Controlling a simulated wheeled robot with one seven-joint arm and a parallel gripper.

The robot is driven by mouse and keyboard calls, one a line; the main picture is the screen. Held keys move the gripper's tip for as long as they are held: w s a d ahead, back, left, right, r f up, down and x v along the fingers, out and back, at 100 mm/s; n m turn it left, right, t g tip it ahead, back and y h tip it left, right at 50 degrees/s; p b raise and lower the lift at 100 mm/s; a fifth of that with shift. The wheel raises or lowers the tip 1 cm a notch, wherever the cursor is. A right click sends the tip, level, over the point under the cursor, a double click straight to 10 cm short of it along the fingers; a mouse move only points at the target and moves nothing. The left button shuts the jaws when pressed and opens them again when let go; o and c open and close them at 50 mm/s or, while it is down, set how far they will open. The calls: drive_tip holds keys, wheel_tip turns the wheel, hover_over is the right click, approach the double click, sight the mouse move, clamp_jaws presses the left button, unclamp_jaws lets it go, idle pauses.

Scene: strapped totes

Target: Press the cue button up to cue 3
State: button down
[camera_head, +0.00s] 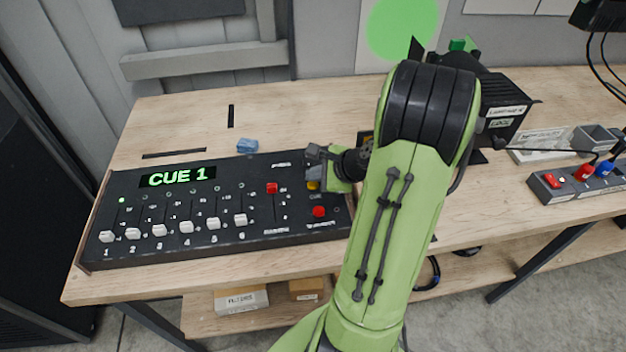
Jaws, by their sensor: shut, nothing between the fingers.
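A black control console (145,249) lies on the wooden table at the left, with a green lit display (178,178) reading CUE 1. A row of white numbered faders runs along its front. A red fader cap (272,188) and a red button (319,211) are at its right. My gripper (314,168) is shut and empty, above the right end of the console. A yellow cue button (313,185) shows partly right below the fingers, above the label CUE. I cannot tell whether the fingers touch it.
A blue block (247,145) lies behind the console. A black lamp-like unit (503,108) stands behind my arm. A small box with red and blue knobs (578,182) is at the right. The table's back left is mostly clear.

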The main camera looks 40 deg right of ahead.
sight(315, 186)
drive_tip(key=shift+r, duration=0.2)
wheel_tip(315, 186, up, 5)
drive_tip(key=p, duration=0.5)
drive_tip(key=shift+r, duration=0.1)
idle(2.3)
wheel_tip(315, 186, up, 4)
drive_tip(key=shift+f+p, duration=0.25)
drive_tip(key=shift+p, duration=0.35)
drive_tip(key=shift+f, duration=0.1)
